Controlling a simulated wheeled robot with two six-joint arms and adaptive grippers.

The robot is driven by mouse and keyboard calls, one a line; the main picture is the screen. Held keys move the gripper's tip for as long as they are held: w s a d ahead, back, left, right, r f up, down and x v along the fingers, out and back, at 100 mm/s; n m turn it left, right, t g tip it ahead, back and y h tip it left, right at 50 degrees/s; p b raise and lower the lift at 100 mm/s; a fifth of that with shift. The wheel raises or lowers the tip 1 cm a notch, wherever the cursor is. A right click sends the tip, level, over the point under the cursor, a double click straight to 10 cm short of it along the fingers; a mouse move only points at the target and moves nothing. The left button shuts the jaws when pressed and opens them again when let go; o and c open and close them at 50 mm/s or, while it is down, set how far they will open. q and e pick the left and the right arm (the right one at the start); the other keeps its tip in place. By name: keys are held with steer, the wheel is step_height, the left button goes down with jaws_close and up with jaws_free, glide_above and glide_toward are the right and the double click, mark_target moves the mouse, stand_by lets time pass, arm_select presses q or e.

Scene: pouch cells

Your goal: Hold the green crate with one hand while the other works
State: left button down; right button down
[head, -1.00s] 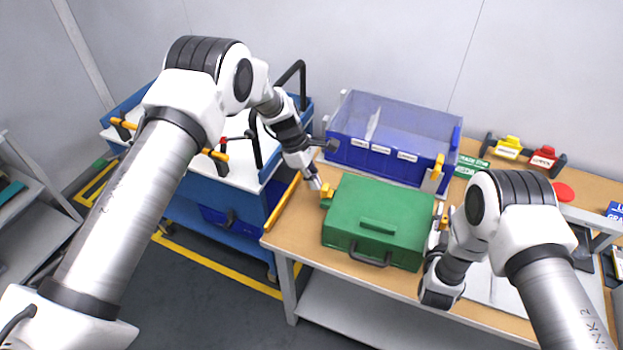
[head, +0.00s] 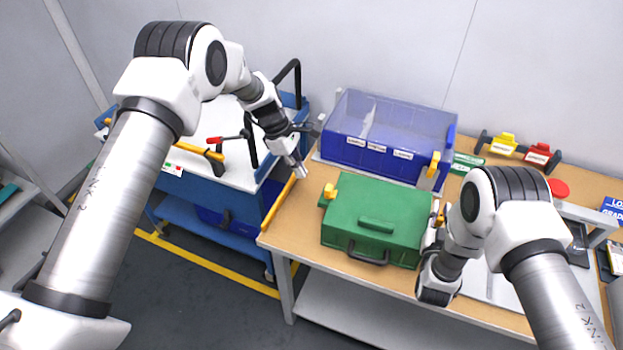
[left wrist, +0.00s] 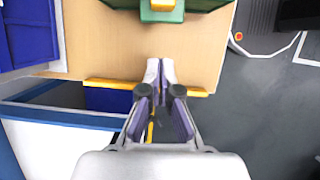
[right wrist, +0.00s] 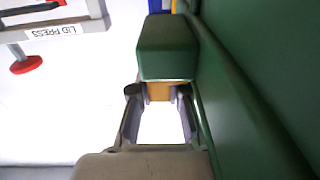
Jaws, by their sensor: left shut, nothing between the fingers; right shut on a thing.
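The green crate (head: 345,225), closed with a green lid, sits on the wooden bench with its dark handle toward me. A yellow latch (head: 329,191) shows on its left side; the latch also shows in the left wrist view (left wrist: 162,5). My left gripper (head: 303,174) is shut and empty, left of the crate and apart from it. Its fingertips meet in the left wrist view (left wrist: 160,63). My right gripper (right wrist: 161,93) is shut on an orange-yellow part at the crate's right side, close against the green wall (right wrist: 245,90). My arm partly hides this grip in the head view.
A blue bin with a clear lid (head: 372,159) stands behind the crate. A blue cart (head: 218,182) with a white top is left of the bench. A yellow strip (head: 279,204) runs along the bench's left edge. Yellow and red labelled items (head: 503,144) stand at the back right.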

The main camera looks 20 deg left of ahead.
arm_select(q)
steer(key=v, duration=0.7)
steer(key=shift+s+d, duration=0.1)
steer(key=shift+f, duration=0.1)
arm_select(e)
steer(key=c, duration=1.1)
jaws_free()
steer(key=shift+o, duration=0.2)
steer(key=shift+s, duration=0.1)
